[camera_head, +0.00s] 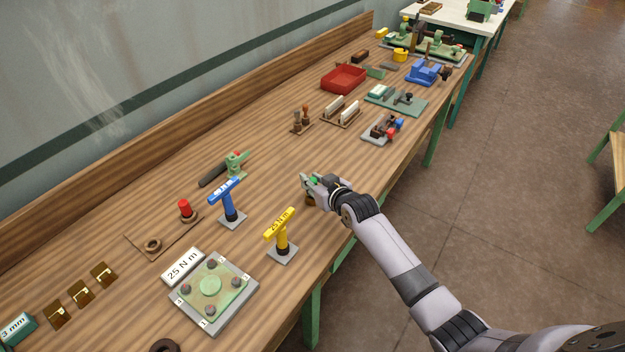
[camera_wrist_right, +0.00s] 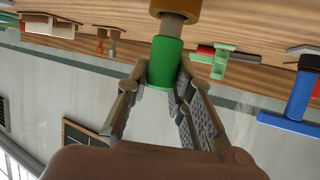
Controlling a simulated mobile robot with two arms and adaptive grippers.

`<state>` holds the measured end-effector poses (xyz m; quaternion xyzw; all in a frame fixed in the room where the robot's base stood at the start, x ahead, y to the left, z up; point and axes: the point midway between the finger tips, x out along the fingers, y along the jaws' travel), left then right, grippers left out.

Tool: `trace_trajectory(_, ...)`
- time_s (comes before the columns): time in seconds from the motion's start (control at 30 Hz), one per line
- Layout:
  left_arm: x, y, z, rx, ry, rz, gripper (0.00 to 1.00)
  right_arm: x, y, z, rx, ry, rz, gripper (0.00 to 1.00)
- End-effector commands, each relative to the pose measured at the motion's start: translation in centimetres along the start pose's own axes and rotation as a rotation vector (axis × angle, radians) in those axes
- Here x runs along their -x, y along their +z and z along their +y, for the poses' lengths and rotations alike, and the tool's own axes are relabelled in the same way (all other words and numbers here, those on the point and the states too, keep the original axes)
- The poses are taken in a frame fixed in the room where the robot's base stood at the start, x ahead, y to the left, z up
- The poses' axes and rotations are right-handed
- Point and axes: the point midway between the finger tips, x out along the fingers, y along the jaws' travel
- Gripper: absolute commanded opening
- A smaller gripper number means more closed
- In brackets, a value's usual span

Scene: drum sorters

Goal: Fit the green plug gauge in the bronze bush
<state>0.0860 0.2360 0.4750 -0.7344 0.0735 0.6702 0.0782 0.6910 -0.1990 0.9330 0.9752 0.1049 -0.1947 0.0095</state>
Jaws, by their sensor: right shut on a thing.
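My right gripper (camera_head: 311,182) is shut on the green plug gauge (camera_head: 315,181) near the bench's front edge. In the right wrist view the gauge's green handle (camera_wrist_right: 164,62) sits between both fingers, with a grey shank pointing toward the bench. The bronze bush (camera_wrist_right: 176,8) is at the top of that view, at the end of the shank. The shank appears in line with the bush and meets it; how deep it sits cannot be told. In the head view the bush (camera_head: 309,201) shows partly, just under the fingers. My left gripper is not in view.
A yellow T-handle tool (camera_head: 281,227) and a blue one (camera_head: 226,194) stand left of my gripper. A board (camera_head: 135,237) holds a ring and a red-topped piece. A red tray (camera_head: 343,78) lies farther back. The bench right behind my gripper is fairly clear.

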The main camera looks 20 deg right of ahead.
Motion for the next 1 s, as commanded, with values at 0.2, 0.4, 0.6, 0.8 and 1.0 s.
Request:
trace_trajectory(0.2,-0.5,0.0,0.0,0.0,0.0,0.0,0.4,-0.2,0.6,0.0,0.0,0.0,0.001,0.0)
trace_trajectory(0.4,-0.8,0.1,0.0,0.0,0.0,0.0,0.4,-0.4,1.0,0.0,0.0,0.0,0.001,0.0)
trace_trajectory(0.6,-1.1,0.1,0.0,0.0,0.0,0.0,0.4,-0.6,1.5,0.0,0.0,0.0,0.001,0.0)
trace_trajectory(0.8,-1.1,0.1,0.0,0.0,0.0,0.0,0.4,-0.6,1.5,0.0,0.0,0.0,0.001,0.3)
trace_trajectory(1.0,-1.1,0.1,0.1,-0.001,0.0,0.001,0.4,-0.6,1.5,0.0,0.0,0.0,0.0,0.43)
